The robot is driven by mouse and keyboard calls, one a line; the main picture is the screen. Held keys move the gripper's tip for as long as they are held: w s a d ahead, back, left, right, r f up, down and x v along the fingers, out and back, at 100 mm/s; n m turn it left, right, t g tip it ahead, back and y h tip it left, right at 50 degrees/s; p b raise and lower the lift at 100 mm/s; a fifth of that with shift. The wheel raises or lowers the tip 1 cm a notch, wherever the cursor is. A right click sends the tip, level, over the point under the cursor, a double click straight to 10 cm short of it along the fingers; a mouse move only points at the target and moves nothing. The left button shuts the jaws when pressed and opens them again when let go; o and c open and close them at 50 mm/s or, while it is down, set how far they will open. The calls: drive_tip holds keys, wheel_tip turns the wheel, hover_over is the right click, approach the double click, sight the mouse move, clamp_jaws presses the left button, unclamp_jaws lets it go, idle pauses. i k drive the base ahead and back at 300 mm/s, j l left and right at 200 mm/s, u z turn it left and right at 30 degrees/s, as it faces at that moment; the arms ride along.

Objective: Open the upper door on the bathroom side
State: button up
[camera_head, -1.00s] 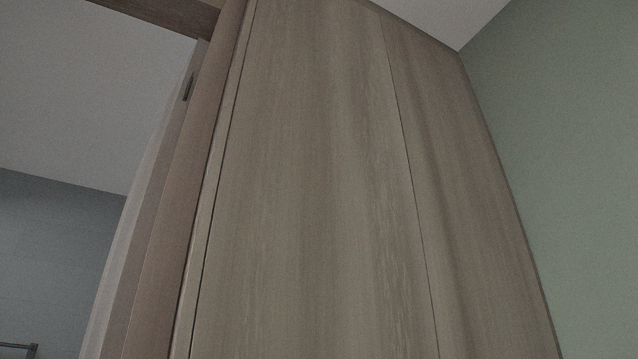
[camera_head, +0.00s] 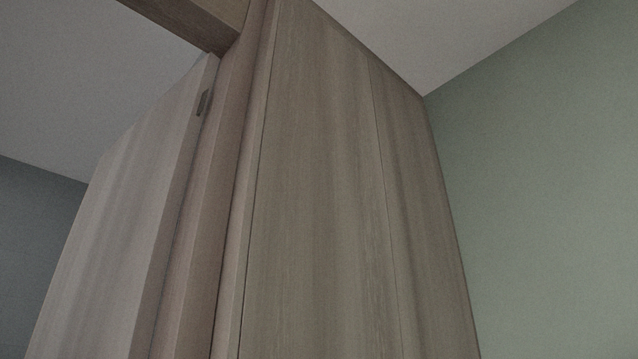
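I cannot tell which panel is the upper door on the bathroom side. My gripper is not in view.
To the left is a wooden door frame (camera_head: 195,230) with an open door leaf (camera_head: 125,210) and a dark hinge (camera_head: 203,103). Beyond it is a grey wall (camera_head: 35,230). A green wall (camera_head: 540,200) stands to the right. The floor is not in view.

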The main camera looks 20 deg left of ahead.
sight(320, 280)
drive_tip(key=k+j, duration=1)
drive_tip(key=k, duration=0.25)
drive_tip(key=i+l+z, duration=0.15)
drive_tip(key=i+z, duration=0.15)
drive_tip(key=i, duration=0.6)
drive_tip(key=i+z, duration=0.3)
drive_tip(key=i, duration=0.55)
